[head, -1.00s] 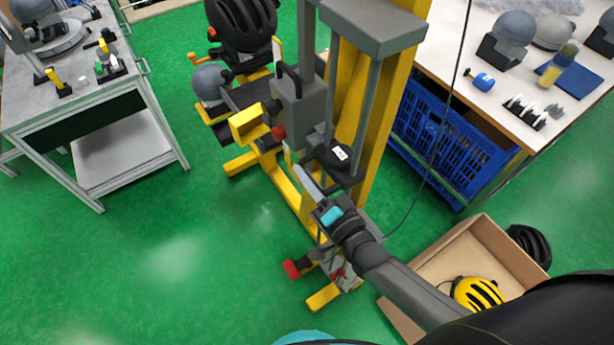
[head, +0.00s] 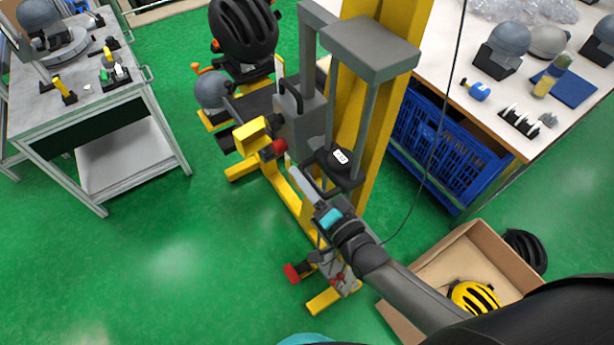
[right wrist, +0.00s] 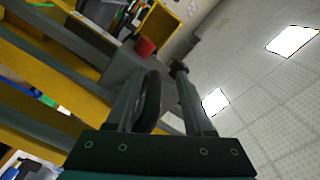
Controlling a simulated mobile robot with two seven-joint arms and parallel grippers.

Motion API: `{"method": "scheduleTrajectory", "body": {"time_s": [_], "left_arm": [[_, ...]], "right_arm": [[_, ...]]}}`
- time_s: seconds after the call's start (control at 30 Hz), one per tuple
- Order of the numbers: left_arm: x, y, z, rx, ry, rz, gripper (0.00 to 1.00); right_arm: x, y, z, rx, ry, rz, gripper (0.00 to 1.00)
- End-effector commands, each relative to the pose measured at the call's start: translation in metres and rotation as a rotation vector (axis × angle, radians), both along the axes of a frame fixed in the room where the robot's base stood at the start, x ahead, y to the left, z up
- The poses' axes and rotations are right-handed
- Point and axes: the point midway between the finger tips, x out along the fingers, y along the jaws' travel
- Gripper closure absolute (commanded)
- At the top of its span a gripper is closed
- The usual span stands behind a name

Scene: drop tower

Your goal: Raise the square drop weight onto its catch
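The drop tower has a yellow column (head: 358,100) and grey guide rods under a grey top plate (head: 372,48). A dark block with a white label (head: 343,172), apparently the drop weight, sits between the rods. A grey block (head: 303,128) with a black loop handle and red knob (head: 279,147) stands further left; I cannot tell which part is the catch. My right gripper (head: 302,182) is just in front of the dark block. In the right wrist view its fingers (right wrist: 160,85) are apart, with a dark curved loop (right wrist: 150,103) between them, nearer the left finger. My left gripper is not in view.
A cardboard box (head: 455,255) with a yellow helmet stands at lower right. A workbench (head: 520,140) with a blue crate (head: 430,145) below is at right. A grey cart (head: 80,130) is at left. A cable hangs right of the tower. Green floor at left is clear.

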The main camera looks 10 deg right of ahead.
Motion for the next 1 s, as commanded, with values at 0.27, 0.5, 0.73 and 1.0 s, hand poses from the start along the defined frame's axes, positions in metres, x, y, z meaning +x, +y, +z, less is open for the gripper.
{"method": "scheduleTrajectory", "body": {"time_s": [0.27, 0.5, 0.73, 1.0], "left_arm": [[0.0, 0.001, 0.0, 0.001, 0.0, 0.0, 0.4], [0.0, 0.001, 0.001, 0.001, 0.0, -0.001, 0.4], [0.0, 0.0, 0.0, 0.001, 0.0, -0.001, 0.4], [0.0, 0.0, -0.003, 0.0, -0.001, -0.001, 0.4]], "right_arm": [[0.006, -0.005, 0.01, 0.0, -0.029, -0.01, 0.5], [0.006, -0.006, 0.01, -0.001, -0.029, -0.011, 0.5], [-0.014, -0.012, 0.008, -0.002, -0.024, -0.01, 0.5], [-0.064, -0.028, 0.004, -0.005, -0.013, -0.006, 0.5]]}}
